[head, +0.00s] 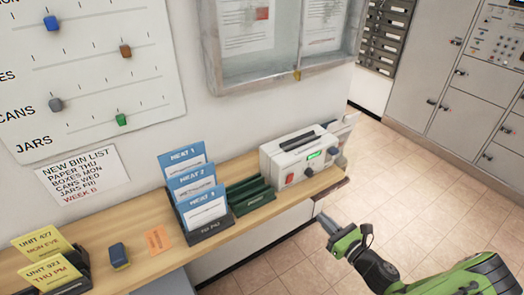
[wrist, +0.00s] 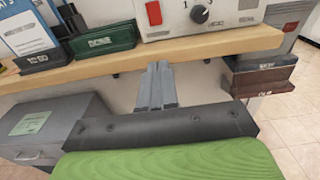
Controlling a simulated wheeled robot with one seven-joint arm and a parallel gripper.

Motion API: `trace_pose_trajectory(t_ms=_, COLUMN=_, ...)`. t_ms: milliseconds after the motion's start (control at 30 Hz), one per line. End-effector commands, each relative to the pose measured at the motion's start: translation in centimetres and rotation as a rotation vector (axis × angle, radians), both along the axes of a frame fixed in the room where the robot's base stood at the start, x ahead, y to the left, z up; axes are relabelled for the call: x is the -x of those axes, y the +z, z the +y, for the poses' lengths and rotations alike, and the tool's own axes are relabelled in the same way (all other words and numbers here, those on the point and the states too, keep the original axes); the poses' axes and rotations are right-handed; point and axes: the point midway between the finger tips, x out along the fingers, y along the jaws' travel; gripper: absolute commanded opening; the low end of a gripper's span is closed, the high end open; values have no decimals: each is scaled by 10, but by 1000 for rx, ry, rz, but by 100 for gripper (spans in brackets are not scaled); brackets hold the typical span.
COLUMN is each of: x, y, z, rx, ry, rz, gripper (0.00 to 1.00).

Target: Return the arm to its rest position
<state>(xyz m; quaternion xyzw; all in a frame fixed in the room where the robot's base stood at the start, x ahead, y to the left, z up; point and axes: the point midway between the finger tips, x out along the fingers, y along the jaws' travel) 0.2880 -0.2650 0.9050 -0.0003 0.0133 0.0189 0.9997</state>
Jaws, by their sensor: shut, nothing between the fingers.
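My gripper (head: 325,222) shows in the head view at the lower right, at the end of my green arm, in front of the wooden shelf (head: 139,222) and over the tiled floor. In the wrist view my gripper (wrist: 158,68) has its two grey fingers together, with nothing between them. The fingertips point at the front edge of the shelf (wrist: 200,47). I cannot tell the exact gap between fingertips and shelf edge.
On the shelf stand a white machine (head: 299,155), a green tray (head: 250,196), blue cards (head: 190,185) in a dark holder and yellow cards (head: 48,272). A grey box (wrist: 40,128) and dark trays (wrist: 262,80) sit below. Floor (head: 400,165) to the right is clear.

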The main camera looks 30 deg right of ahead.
Motion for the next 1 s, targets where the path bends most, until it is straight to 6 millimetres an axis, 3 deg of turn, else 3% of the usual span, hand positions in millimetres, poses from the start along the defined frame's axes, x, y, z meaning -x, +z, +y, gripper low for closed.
trace_pose_trajectory(t_ms=167, x=-3, y=1, z=3, rx=18, ry=20, rz=8, gripper=0)
trace_pose_trajectory(t_ms=233, x=-12, y=6, z=18, rx=97, ry=109, rz=44, gripper=0)
trace_pose_trajectory(t_ms=367, x=-34, y=19, z=78, rx=422, ry=460, rz=163, gripper=0)
trace_pose_trajectory(t_ms=467, x=-37, y=29, z=124, rx=718, ry=758, rz=235, gripper=0)
trace_pose_trajectory(t_ms=700, x=-16, y=76, z=198, rx=1419, ry=1342, rz=284, gripper=0)
trace_pose_trajectory(t_ms=833, x=5, y=115, z=225, rx=1787, ry=1552, rz=254, gripper=0)
trace_pose_trajectory(t_ms=1000, x=45, y=171, z=253, rx=2243, ry=1679, rz=154, gripper=0)
